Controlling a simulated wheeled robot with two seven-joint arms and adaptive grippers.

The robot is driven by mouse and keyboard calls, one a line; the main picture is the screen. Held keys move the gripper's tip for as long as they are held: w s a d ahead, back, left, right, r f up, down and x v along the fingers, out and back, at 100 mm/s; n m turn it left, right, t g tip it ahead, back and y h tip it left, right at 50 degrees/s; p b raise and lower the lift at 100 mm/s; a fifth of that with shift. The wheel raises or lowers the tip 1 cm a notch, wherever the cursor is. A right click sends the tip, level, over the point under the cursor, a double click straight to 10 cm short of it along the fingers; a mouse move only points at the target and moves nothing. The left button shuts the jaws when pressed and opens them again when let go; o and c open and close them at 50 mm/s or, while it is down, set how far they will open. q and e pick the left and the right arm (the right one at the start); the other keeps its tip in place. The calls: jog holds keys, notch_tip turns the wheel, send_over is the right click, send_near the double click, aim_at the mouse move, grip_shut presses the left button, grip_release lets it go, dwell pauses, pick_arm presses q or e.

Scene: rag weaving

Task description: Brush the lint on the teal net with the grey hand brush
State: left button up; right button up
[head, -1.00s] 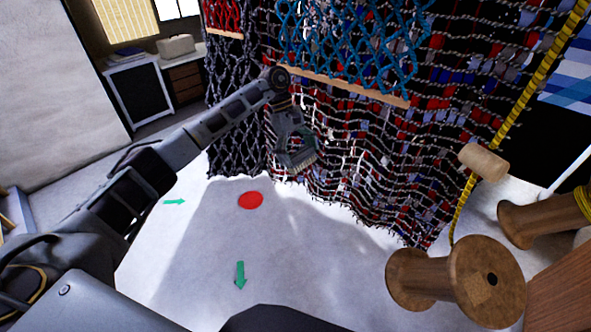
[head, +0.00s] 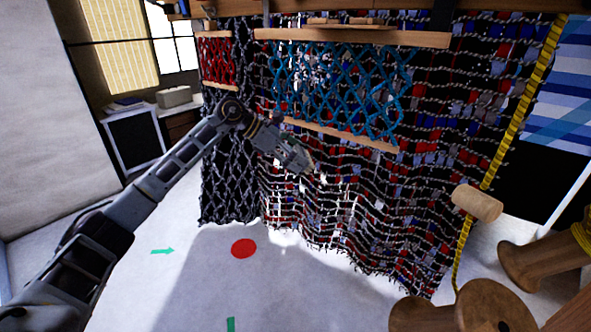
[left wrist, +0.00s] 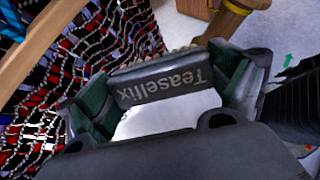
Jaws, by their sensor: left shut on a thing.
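The teal net (head: 372,92) hangs between two wooden bars in front of the woven rag hanging, in the head view. Pale, greyish lint (head: 298,68) clings to its left and middle part. My left gripper (head: 302,158) is just below the net's lower bar, in front of the woven rags and apart from the net. It is shut on the grey hand brush, which is hard to make out there. In the left wrist view the brush (left wrist: 165,83), lettered "Teaselfix", sits between the two fingers, its pale bristles partly showing along the far edge. My right gripper is not in view.
The lower wooden bar (head: 345,134) and upper bar (head: 350,38) edge the teal net. A red net (head: 217,62) hangs to its left. A yellow rope with a wooden piece (head: 477,202) hangs at the right. The floor in front is clear.

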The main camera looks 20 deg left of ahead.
pick_arm(q)
notch_tip(320, 180, up, 27)
jog(key=s+a+n+t+y+b, duration=0.1)
jog(key=a+n+t+y+b, duration=0.1)
jog(key=n+t, duration=0.6)
jog(key=t+y, duration=0.1)
jog(key=t, duration=0.3)
jog(key=shift+a+n+b, duration=0.25)
jog(key=shift+n+b, duration=0.05)
jog(key=shift+n, duration=0.1)
